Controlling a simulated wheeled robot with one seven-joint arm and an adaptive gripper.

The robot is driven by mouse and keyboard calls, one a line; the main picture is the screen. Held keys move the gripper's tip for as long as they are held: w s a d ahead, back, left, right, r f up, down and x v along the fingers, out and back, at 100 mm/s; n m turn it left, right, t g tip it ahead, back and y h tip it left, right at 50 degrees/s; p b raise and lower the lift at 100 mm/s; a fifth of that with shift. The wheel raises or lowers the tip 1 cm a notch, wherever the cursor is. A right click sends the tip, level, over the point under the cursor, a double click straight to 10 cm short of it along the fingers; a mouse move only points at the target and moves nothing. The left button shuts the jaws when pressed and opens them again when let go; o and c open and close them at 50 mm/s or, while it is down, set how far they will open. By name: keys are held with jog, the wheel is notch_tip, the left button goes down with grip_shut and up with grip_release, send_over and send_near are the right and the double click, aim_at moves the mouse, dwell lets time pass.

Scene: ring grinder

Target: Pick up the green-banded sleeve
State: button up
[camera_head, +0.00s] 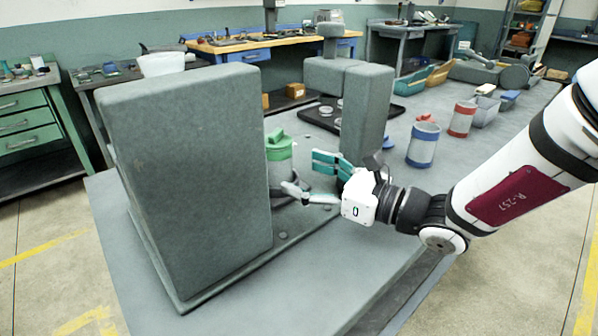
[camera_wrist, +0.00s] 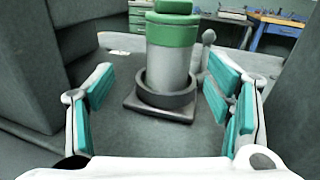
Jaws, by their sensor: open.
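The green-banded sleeve (camera_head: 279,160) is a grey cylinder with a green band and green top. It stands upright between the tall grey blocks of the machine. In the wrist view the sleeve (camera_wrist: 168,65) sits in a dark ring holder (camera_wrist: 160,104) on a square base. My gripper (camera_head: 322,178) is open and empty, just to the right of the sleeve in the head view. In the wrist view my gripper's teal pads (camera_wrist: 160,100) are spread either side of the holder, with the sleeve ahead between them and apart from both.
A large grey block (camera_head: 190,170) stands left of the sleeve and a narrower grey pillar (camera_head: 366,110) behind my gripper. A small round-headed post (camera_wrist: 208,40) is close right of the sleeve. Blue-banded (camera_head: 422,146) and red-banded (camera_head: 462,119) sleeves stand farther right. The near tabletop is clear.

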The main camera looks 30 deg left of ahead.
aim_at(289, 168)
jog(key=shift+w+a+f+m+t, duration=0.45)
jog(key=shift+w+f+m+t, duration=0.05)
jog(key=shift+w+f+m, duration=0.1)
jog(key=shift+w+a+r+b, duration=0.15)
jog(key=shift+a+b, duration=0.15)
jog(key=shift+a, duration=0.9)
jog(key=shift+w+a+b, duration=0.2)
jog(key=shift+a+b, duration=0.1)
jog(key=shift+a, duration=0.85)
jog(key=shift+w+a+r+b, duration=0.15)
jog(key=shift+a+b, duration=0.15)
jog(key=shift+a, duration=0.9)
jog(key=c, duration=1)
